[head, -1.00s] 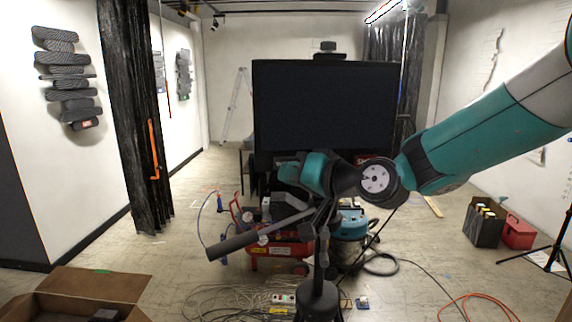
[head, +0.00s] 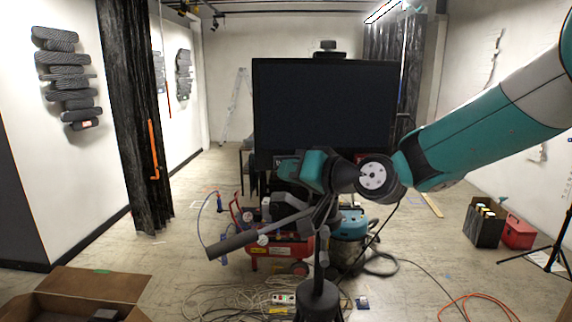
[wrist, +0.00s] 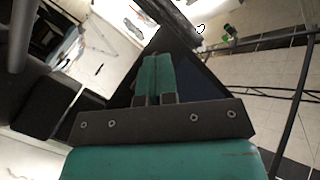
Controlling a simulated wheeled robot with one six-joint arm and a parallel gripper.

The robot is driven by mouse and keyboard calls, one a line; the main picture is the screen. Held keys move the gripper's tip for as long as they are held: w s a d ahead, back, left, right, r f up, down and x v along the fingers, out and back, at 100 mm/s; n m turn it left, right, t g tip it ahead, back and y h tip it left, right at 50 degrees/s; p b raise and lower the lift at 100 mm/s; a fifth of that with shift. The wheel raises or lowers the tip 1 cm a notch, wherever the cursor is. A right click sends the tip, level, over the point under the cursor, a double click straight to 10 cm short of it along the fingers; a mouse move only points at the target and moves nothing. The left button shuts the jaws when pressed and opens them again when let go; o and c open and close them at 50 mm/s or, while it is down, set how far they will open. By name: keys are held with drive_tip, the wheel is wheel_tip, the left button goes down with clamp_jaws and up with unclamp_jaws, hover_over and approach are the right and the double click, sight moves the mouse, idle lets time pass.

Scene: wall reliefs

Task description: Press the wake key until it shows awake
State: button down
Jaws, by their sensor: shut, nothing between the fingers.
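A large dark screen (head: 325,105) stands in the middle of the head view, and its face looks blank. I cannot make out the wake key or any awake sign in either view. My gripper (head: 288,168) is in front of the lower left part of the screen, partly hidden by my wrist. In the wrist view my gripper (wrist: 156,58) is shut, its teal fingers side by side with nothing between them. They point over a dark surface whose edges meet in a peak; I cannot tell whether they touch it.
A red compressor (head: 282,250) and a vacuum-like machine (head: 350,235) stand below the screen, with cables on the floor. An open cardboard box (head: 95,283) is at front left. Black crate (head: 484,222), red box (head: 517,232) and tripod are right. Dark reliefs (head: 68,72) hang on the left wall.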

drive_tip(key=shift+w, duration=0.45)
idle(0.6)
idle(0.4)
drive_tip(key=shift+s+b, duration=0.55)
drive_tip(key=shift+s, duration=0.3)
drive_tip(key=shift+s, duration=0.1)
drive_tip(key=shift+s+d+b, duration=0.15)
drive_tip(key=shift+s+b, duration=0.35)
drive_tip(key=shift+s, duration=0.7)
drive_tip(key=shift+s+d+b, duration=0.15)
drive_tip(key=shift+s+b, duration=0.3)
drive_tip(key=shift+s, duration=0.75)
drive_tip(key=s+d+f+n+g+h+b, duration=0.1)
drive_tip(key=s+d+f+g+h, duration=0.2)
drive_tip(key=s, duration=0.5)
drive_tip(key=s+d+f+n+g+h+b, duration=0.1)
drive_tip(key=s+d+f+g, duration=0.3)
drive_tip(key=s, duration=0.5)
drive_tip(key=s+d+f+n+g+h+b, duration=0.2)
drive_tip(key=s+d+f+g+h+b, duration=0.1)
drive_tip(key=s+d+f, duration=0.4)
drive_tip(key=shift+s+d+f+h, duration=0.2)
drive_tip(key=shift+s+f+h, duration=0.6)
drive_tip(key=shift+s, duration=0.25)
